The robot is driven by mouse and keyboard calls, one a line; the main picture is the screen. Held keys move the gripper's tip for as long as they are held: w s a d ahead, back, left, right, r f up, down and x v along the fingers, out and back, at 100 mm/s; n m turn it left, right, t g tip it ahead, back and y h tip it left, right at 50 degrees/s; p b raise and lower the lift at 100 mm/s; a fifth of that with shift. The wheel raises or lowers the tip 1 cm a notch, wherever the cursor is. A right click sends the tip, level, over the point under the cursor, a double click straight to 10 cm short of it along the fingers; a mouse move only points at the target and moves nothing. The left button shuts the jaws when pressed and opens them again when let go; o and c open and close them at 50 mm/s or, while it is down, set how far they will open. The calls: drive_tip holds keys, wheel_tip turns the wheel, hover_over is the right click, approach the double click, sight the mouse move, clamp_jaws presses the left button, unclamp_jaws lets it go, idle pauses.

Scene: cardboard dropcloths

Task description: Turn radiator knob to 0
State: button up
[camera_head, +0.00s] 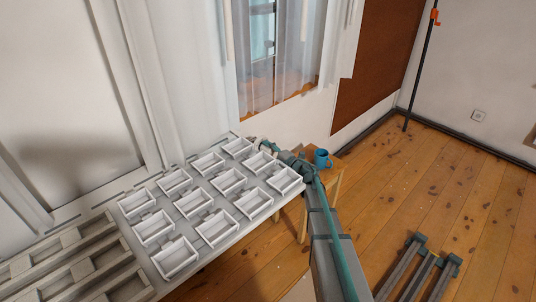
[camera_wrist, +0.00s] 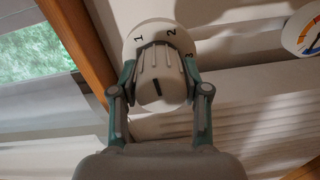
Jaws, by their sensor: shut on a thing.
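The radiator knob (camera_wrist: 160,72) is white and ribbed, with a dark line on its face. Behind it, its white round collar (camera_wrist: 150,30) carries the numbers 1 and 2 and part of another mark at the right; a 0 cannot be made out. My gripper (camera_wrist: 158,78) has one grey-green finger on each side of the knob and is shut on it. In the head view my arm reaches to the window wall, with my gripper (camera_head: 265,146) small at its end; the knob cannot be made out there.
A round dial with coloured bands (camera_wrist: 305,32) is right of the knob. A wooden post (camera_wrist: 78,45) stands close on the left.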

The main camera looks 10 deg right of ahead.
drive_tip(key=n+b, duration=0.2)
drive_tip(key=n, duration=0.1)
drive_tip(key=n+b, duration=0.1)
drive_tip(key=shift+f, duration=0.25)
drive_tip(key=n+b, duration=0.4)
drive_tip(key=n, duration=0.1)
drive_tip(key=shift+f, duration=0.1)
drive_tip(key=n+b, duration=0.5)
drive_tip(key=shift+t, duration=0.3)
drive_tip(key=shift+n+b, duration=1.15)
drive_tip(key=shift+n, duration=0.15)
drive_tip(key=shift+r, duration=0.2)
drive_tip(key=o, duration=1.1)
drive_tip(key=shift+o, duration=0.2)
